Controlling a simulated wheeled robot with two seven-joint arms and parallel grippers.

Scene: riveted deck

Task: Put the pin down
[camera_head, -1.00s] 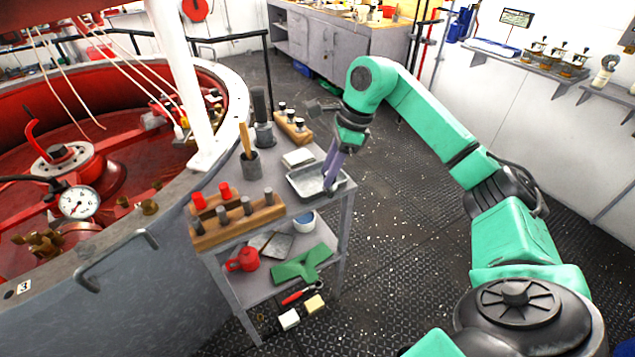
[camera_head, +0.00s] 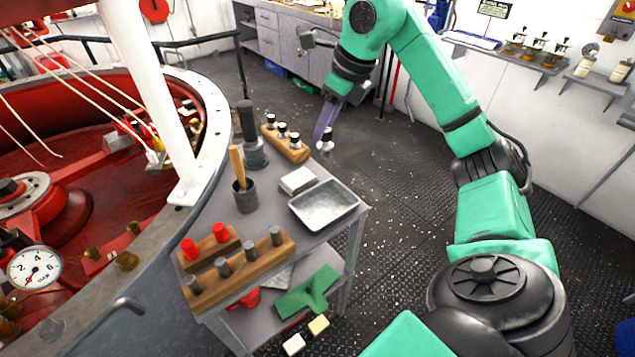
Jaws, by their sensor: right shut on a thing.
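My right gripper (camera_head: 324,136) is shut on a small pin (camera_head: 325,145) with a dark top and a pale metal body. The gripper holds the pin in the air, beyond the metal tray (camera_head: 350,214). The tray lies on the cart's top and looks empty. The far wooden rack (camera_head: 296,153) carries 3 similar dark-and-silver pins. The front wooden rack (camera_head: 240,284) carries several grey pins. Between it and the cup, another rack (camera_head: 212,250) holds two red pins. My left gripper is out of view.
The grey cart (camera_head: 262,222) also bears a cup with a wooden handle (camera_head: 246,194), a dark upright tool (camera_head: 255,152) and a white block (camera_head: 298,180). A green piece (camera_head: 308,292) lies on its lower shelf. The red-lined round pit (camera_head: 75,190) borders the left. Floor is open to the right.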

